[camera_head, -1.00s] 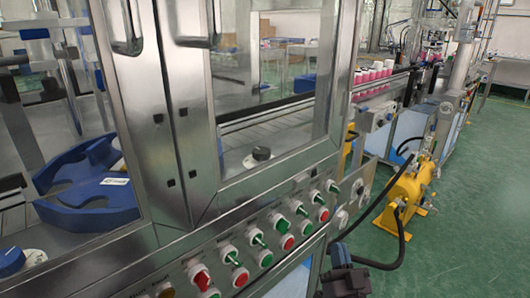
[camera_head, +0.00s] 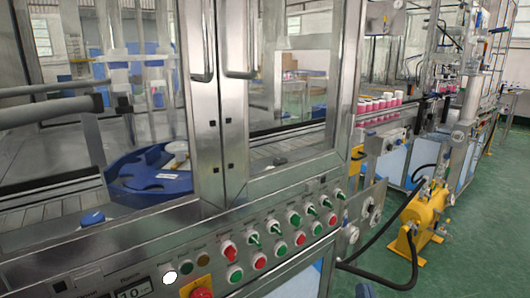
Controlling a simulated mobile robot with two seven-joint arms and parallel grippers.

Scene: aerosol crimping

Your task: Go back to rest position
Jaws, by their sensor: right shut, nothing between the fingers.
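Only a small dark piece of my right gripper (camera_head: 364,291) shows, at the bottom edge of the head view, right of the control panel. It is shut and empty, apart from the panel in the picture; most of it is cut off by the frame. My left gripper is not in view. The crimping machine (camera_head: 225,180), with a steel frame and clear doors, fills the left and middle. Its sloping panel (camera_head: 135,262) carries red and green buttons and green switches.
A blue star-shaped guide (camera_head: 150,185) sits inside the machine. Pink cans with white caps (camera_head: 378,104) stand on the conveyor behind. A yellow pump (camera_head: 428,215) with a black hose stands on the green floor at right. Floor right of the panel (camera_head: 465,270) is open.

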